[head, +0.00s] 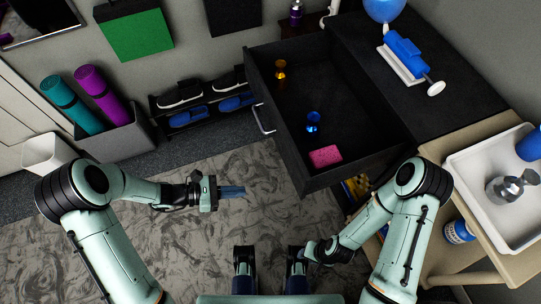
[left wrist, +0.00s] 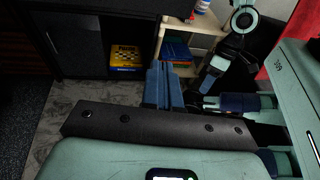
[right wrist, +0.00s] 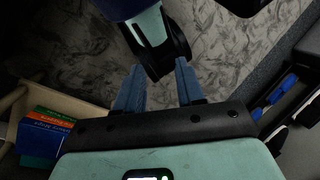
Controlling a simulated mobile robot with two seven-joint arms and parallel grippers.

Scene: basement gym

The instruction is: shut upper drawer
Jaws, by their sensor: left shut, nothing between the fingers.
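The upper drawer (head: 318,176) of the black cabinet (head: 405,95) stands pulled out in the head view. Its silver handle (head: 262,119) is on the front panel, facing left. Inside lie a gold dumbbell-like item (head: 280,69), a blue one (head: 313,122) and a pink block (head: 325,156). My left gripper (head: 232,191) is shut and empty, left of and below the drawer front, apart from it. Its closed blue fingers (left wrist: 158,84) show in the left wrist view. My right gripper (right wrist: 158,82) is open and empty in the right wrist view, low near my base and apart from the drawer.
A wooden shelf unit (head: 470,135) with a white tray (head: 530,238) stands right of the cabinet. A shoe rack (head: 205,106) and a grey bin (head: 118,140) with rolled mats line the wall. The patterned floor (head: 255,170) before the drawer front is clear.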

